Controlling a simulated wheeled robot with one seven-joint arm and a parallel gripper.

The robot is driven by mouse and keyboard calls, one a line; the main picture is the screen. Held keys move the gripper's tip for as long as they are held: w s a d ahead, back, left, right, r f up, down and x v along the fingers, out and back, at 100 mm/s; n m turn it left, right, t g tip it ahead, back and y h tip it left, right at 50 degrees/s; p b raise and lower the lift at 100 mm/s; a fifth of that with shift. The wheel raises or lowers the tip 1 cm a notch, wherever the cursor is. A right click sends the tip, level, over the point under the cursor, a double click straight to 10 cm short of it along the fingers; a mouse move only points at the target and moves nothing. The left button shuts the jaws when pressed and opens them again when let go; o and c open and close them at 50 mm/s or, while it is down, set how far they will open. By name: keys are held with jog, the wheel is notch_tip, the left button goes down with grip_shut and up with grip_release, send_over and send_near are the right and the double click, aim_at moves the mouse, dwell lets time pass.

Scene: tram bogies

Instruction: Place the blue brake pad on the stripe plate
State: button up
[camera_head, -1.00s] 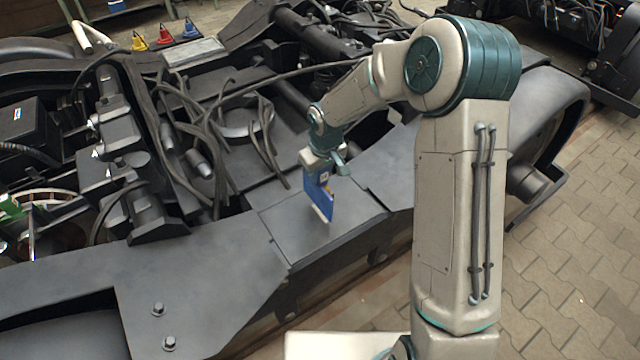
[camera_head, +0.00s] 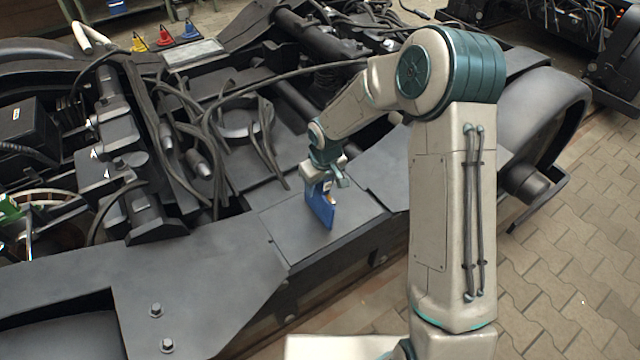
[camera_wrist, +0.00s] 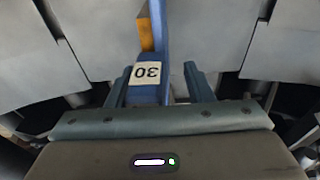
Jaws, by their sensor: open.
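The blue brake pad (camera_head: 321,212) stands upright on or just over a flat dark plate (camera_head: 285,232) of the bogie frame; contact at its lower edge is too small to confirm. My gripper (camera_head: 321,181) is directly above it, around its upper end. I cannot make out a stripe on the plate.
Loose black cables (camera_head: 262,150) and bogie parts lie left of and behind the pad. Red, yellow and blue items (camera_head: 162,38) stand at the back beside a light panel (camera_head: 194,54). Paved floor (camera_head: 560,250) is clear at the right.

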aim_at(325, 196)
jog(key=r+p, duration=0.1)
jog(key=r, duration=0.3)
jog(key=s+r, duration=0.1)
jog(key=r, duration=0.3)
jog(key=d+r+p, duration=0.1)
jog(key=r, duration=0.2)
jog(key=shift+s+r+p, duration=0.2)
jog(key=shift+r+p, duration=0.15)
jog(key=shift+r, duration=0.05)
jog(key=s+d+r+m, duration=0.2)
jog(key=s+d, duration=0.3)
jog(key=s, duration=0.3)
jog(key=s+d+r+m, duration=0.2)
jog(key=s+d+r, duration=0.3)
jog(key=s, duration=0.3)
jog(key=s+d+r+m+h, duration=0.1)
jog(key=s+d+r+m, duration=0.2)
jog(key=s+d, duration=0.2)
jog(key=s, duration=0.3)
jog(key=shift+d+r, duration=0.15)
jog(key=shift+r, duration=0.1)
